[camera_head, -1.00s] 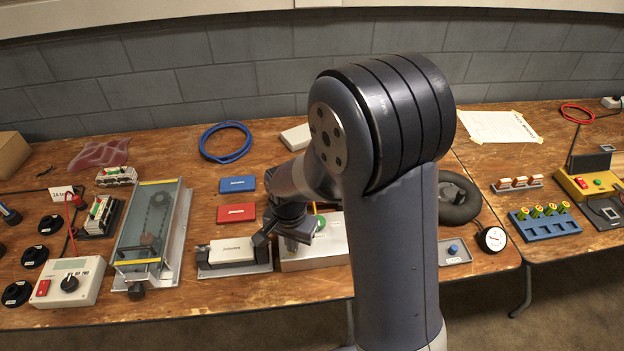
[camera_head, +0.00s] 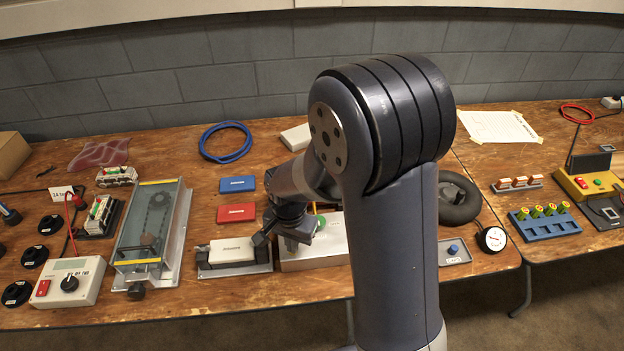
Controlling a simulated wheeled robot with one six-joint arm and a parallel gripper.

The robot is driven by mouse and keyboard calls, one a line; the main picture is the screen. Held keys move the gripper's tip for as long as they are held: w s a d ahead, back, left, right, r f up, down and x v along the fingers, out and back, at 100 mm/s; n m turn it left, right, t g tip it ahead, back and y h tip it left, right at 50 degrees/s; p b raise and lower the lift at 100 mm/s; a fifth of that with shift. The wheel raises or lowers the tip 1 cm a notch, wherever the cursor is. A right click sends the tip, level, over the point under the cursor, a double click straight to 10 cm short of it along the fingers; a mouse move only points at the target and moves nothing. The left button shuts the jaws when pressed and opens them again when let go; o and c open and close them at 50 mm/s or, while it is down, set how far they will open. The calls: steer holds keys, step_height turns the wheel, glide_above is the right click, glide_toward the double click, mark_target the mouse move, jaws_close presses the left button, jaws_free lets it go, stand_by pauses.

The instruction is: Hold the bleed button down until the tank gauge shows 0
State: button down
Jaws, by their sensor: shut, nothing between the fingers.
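A blue button (camera_head: 453,248) sits on a small grey plate (camera_head: 458,259) at the table's front edge, right of my arm. Its label is too small to read, so I cannot tell whether it is the bleed button. A round white-faced gauge (camera_head: 492,238) with a red needle stands beside it; its reading is too small to make out. My gripper (camera_head: 290,246) is shut and empty, pointing down over a pale box (camera_head: 325,254) left of my upright arm. A green button (camera_head: 320,221) shows on that box, partly hidden by my wrist. I cannot tell whether my gripper touches the box.
A black ring-shaped thing (camera_head: 460,198) lies behind the plate, partly hidden by my arm. A white block in a grey holder (camera_head: 235,256) stands just left of my gripper. Red (camera_head: 237,213) and blue (camera_head: 238,184) boxes lie behind it. A blue rack (camera_head: 545,226) stands at right.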

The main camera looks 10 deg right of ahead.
step_height(320, 180, up, 7)
steer(key=p, duration=0.5)
stand_by(0.7)
